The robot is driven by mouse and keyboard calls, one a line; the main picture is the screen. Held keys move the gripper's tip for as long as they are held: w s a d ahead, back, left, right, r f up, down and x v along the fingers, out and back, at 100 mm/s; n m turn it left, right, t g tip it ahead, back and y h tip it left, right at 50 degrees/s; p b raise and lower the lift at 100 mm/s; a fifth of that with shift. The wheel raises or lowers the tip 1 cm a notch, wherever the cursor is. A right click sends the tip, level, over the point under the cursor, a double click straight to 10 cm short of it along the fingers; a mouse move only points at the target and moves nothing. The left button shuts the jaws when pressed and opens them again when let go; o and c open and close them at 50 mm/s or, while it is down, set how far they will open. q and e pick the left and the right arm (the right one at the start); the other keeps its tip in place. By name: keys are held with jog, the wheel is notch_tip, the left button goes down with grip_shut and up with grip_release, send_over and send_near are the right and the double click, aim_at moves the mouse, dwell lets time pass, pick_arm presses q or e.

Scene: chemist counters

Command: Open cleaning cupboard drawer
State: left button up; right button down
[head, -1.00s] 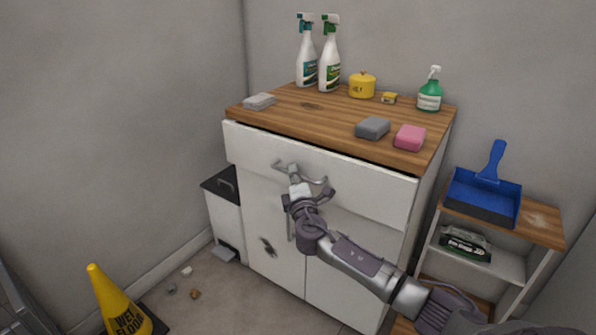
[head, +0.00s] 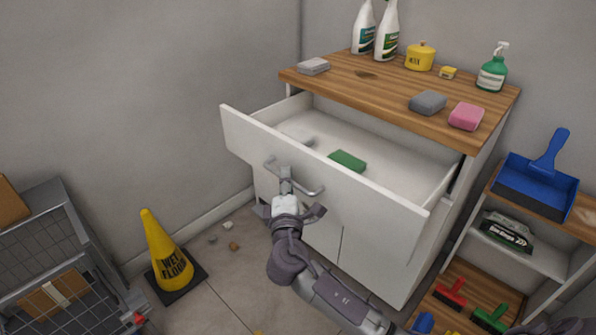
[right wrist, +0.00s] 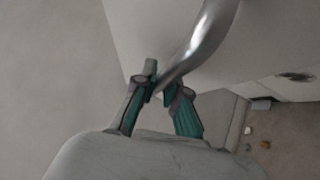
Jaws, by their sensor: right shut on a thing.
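The cleaning cupboard (head: 368,249) is white with a wooden top, against the wall in the head view. Its drawer (head: 326,179) is pulled well out. A green sponge (head: 347,161) and a pale item (head: 298,136) lie inside it. The drawer's metal handle (head: 308,186) is a curved bar on the front, and it also shows in the right wrist view (right wrist: 206,40). My right gripper (head: 287,186) is shut on the handle near its left part; its green-padded fingers (right wrist: 160,93) close around the bar. My left gripper is not in view.
A yellow wet-floor cone (head: 163,249) and a wire cart (head: 62,260) stand on the left. An open shelf unit (head: 518,250) with a blue dustpan (head: 540,178) is at the right. Bottles and sponges stand on the cupboard top (head: 385,90). Small debris lies on the floor.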

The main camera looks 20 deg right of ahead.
jog(key=shift+s+a+f, duration=0.1)
jog(key=shift+s+a, duration=0.05)
jog(key=shift+a, duration=0.2)
jog(key=c, duration=1.2)
grip_release()
jog(key=shift+s, duration=0.1)
jog(key=v, duration=1.2)
